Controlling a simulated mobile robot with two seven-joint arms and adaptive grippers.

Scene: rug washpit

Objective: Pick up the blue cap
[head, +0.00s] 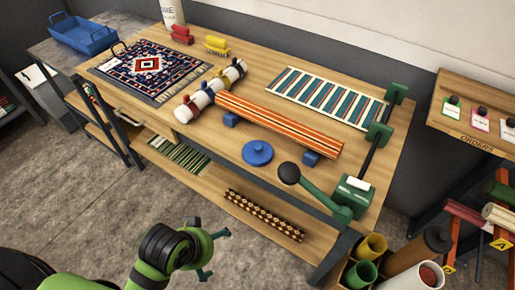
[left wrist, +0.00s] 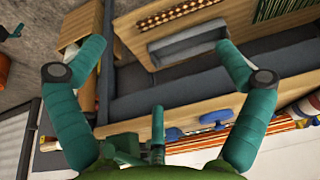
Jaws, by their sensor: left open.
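The blue cap (head: 257,152) is a round disc with a small knob on top. It lies flat on the wooden workbench (head: 215,150), near the front edge, in front of a striped rolled rug. A blue shape in the left wrist view (left wrist: 215,117) is probably the cap, partly cut off by a finger. My left gripper (head: 214,254) is low in front of the bench, apart from the cap. Its two teal fingers are spread wide and empty in the left wrist view (left wrist: 162,55).
The striped roll (head: 280,122) rests on blue blocks behind the cap. A green crank clamp (head: 345,203) with a dark ball knob (head: 289,172) stands to its right. A lower shelf holds a patterned roll (head: 264,215). Tubes (head: 405,272) stand at the bottom right.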

